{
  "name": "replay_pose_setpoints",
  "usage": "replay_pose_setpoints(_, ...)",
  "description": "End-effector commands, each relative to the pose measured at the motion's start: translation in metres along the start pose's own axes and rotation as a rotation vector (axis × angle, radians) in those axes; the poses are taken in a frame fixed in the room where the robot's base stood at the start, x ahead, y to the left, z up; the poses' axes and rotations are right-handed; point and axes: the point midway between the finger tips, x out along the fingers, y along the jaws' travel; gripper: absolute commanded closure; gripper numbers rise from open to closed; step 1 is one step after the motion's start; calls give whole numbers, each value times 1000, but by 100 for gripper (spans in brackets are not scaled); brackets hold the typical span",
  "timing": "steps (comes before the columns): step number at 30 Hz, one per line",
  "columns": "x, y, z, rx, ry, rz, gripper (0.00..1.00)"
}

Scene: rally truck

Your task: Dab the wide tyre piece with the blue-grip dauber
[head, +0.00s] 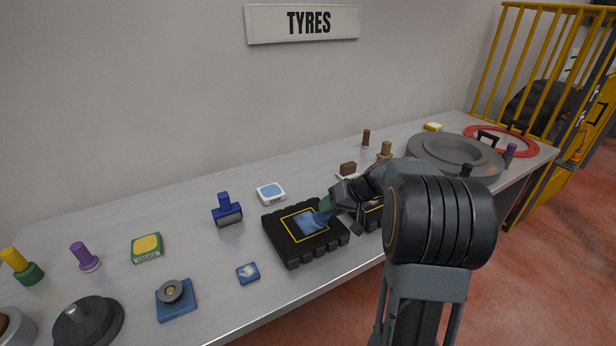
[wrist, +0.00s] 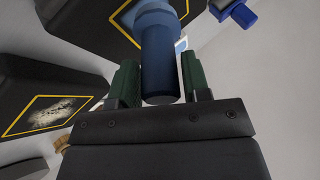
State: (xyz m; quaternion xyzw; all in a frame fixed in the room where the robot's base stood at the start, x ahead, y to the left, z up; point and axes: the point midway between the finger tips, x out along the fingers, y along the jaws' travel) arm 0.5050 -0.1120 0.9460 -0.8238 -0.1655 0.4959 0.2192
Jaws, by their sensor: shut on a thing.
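My gripper (head: 333,206) is shut on the blue-grip dauber (head: 321,216). In the wrist view, the dauber's blue shaft (wrist: 160,70) stands between the green fingers (wrist: 160,82). The wide tyre piece (head: 303,251) is a black treaded block on the bench with a yellow-framed patch on top. The patch looks blue in the head view. The dauber's head is at this patch; I cannot tell if it touches. A second black tyre piece (head: 372,217) lies to the right, mostly hidden by my gripper. Its patch (wrist: 48,115) looks pale and worn in the wrist view.
The bench front edge is close.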

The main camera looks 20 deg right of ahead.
Motion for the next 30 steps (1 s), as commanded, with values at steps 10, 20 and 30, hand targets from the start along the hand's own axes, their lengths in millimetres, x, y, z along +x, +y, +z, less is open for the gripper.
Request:
replay_pose_setpoints(10, -23, -20, -13, -2, -4, -4, 84)
replay_pose_setpoints(20, -39, -32, -22, -4, -6, -5, 84)
replay_pose_setpoints(30, -40, -33, -23, -4, -6, -5, 84)
